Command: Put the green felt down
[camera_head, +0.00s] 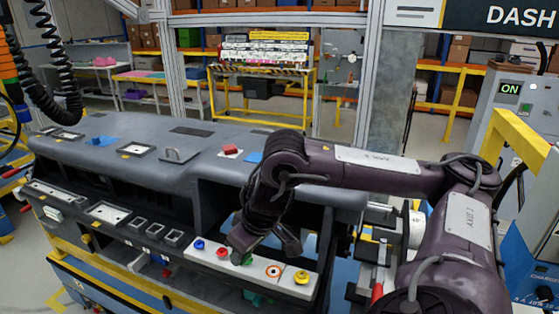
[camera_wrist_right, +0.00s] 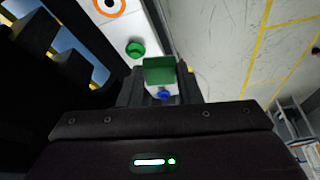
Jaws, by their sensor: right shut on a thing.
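My right gripper (camera_head: 264,240) is over the white button strip at the front of the dashboard module. In the right wrist view the gripper (camera_wrist_right: 160,84) is shut on the green felt (camera_wrist_right: 159,71), a small green block-like piece between the fingertips. The felt is above the strip; I cannot tell whether it touches it. In the head view the fingers largely hide it. A green button (camera_wrist_right: 135,48) shows just beyond the felt, and a blue button (camera_wrist_right: 164,95) shows between the fingers. My left gripper is not in view.
The white strip also bears a red button (camera_head: 222,252), an orange-ringed button (camera_head: 273,271) and a yellow button (camera_head: 301,277). A red block (camera_head: 230,149) and a blue patch (camera_head: 253,156) lie on the dashboard top (camera_head: 190,150). An equipment cabinet (camera_head: 515,95) stands at the right.

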